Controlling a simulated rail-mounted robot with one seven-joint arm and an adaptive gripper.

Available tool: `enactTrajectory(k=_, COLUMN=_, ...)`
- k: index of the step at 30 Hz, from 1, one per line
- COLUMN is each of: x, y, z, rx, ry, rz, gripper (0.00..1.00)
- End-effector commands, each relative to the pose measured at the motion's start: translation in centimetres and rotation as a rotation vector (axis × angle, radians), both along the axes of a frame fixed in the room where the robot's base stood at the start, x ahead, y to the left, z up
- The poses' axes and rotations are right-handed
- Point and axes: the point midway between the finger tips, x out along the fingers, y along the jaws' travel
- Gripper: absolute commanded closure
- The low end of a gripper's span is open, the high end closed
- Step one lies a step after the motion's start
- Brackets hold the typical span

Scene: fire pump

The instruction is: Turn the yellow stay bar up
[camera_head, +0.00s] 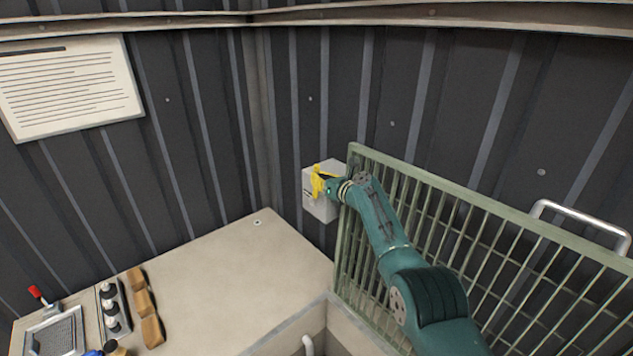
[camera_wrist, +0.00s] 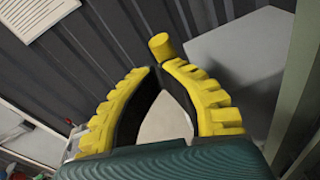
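My gripper (camera_wrist: 158,72) has yellow toothed fingers with dark inner faces. In the wrist view the fingers bow apart lower down and come together at the tips, with no object visible between them. A short yellow cylinder (camera_wrist: 162,46), which looks like the end of the stay bar, stands just beyond the tips. I cannot tell whether the tips touch it. The rest of the bar is not clearly visible. In the head view my gripper (camera_head: 318,182) is in front of a light grey box (camera_head: 323,207), and its yellow fingers cannot be told apart from the bar.
The grey box also shows at the right of the wrist view (camera_wrist: 240,62). A green barred frame (camera_head: 480,215) stands close beside my arm, with a metal handle (camera_head: 580,216) behind it. A beige worktop (camera_head: 225,275) lies below, mostly clear, with several small items at its left end.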

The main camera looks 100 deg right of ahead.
Motion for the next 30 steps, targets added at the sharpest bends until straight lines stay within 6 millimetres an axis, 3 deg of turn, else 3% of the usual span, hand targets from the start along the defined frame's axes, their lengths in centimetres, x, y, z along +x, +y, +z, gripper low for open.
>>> enactTrajectory(k=10, x=-0.57, y=-0.87, z=0.13, rx=0.032, ry=0.024, rz=-0.014, gripper=1.0)
enactTrajectory(k=30, x=-0.61, y=-0.61, z=0.63, rx=0.035, ry=0.025, rz=-0.013, gripper=1.0)
